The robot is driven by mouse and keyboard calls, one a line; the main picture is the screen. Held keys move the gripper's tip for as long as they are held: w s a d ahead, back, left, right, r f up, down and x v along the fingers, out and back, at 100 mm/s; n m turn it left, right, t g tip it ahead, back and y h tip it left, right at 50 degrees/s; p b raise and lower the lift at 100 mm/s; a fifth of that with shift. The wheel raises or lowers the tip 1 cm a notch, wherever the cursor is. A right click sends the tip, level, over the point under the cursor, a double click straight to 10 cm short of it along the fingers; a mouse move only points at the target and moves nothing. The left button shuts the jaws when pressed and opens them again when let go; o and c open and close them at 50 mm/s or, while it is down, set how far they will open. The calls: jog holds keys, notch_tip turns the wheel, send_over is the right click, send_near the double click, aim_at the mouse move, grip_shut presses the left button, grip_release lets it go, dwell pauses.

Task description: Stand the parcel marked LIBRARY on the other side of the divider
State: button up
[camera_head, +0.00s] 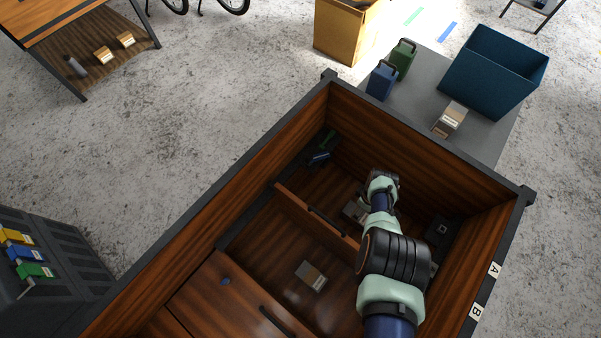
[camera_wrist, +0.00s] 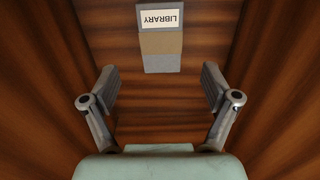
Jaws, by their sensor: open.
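The parcel marked LIBRARY (camera_wrist: 160,48) is grey and tan with a white label, upside down at the top middle of the wrist view. My gripper (camera_wrist: 160,86) is open and empty, its fingers apart, with the parcel ahead of them and not between them. In the head view, a parcel (camera_head: 353,210) lies in the far compartment beside my arm, partly hidden by it; its label is unreadable there, but it appears to be the LIBRARY one. The divider (camera_head: 300,207) crosses the cargo box (camera_head: 262,157), with a dark slot in its middle. My fingertips are hidden in the head view.
Another parcel (camera_head: 311,275) lies in the near compartment, with bare floor around it. A wooden lid or panel (camera_head: 228,293) closes the nearer part. Blue and green items (camera_head: 321,157) sit in the far left corner. High box walls surround my arm.

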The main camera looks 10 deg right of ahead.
jog(key=w+a+r+m+t+h, duration=0.1)
jog(key=w+a+r+t, duration=0.1)
jog(key=w+a+r, duration=0.3)
jog(key=w+r+m+t, duration=0.1)
jog(key=w+r+t, duration=0.15)
jog(key=w, duration=0.45)
jog(key=w+a+r+m+t, duration=0.2)
jog(key=a+r, duration=0.5)
jog(key=r, duration=0.2)
jog(key=s+a+r+m+t, duration=0.1)
jog(key=s+a+r+t, duration=0.1)
jog(key=s+a+r, duration=0.45)
jog(key=s+a+r+m+t+y, duration=0.15)
jog(key=s+a+r, duration=0.25)
jog(key=r, duration=0.6)
jog(key=s+a+r+m+t+h, duration=0.1)
jog(key=s+a+r+t, duration=0.2)
jog(key=s+a+r, duration=0.35)
notch_tip(320, 180, up, 29)
jog(key=w+d+p, duration=0.1)
jog(key=p, duration=2.6)
jog(key=shift+w+d+f, duration=0.2)
jog(key=shift+y, duration=0.25)
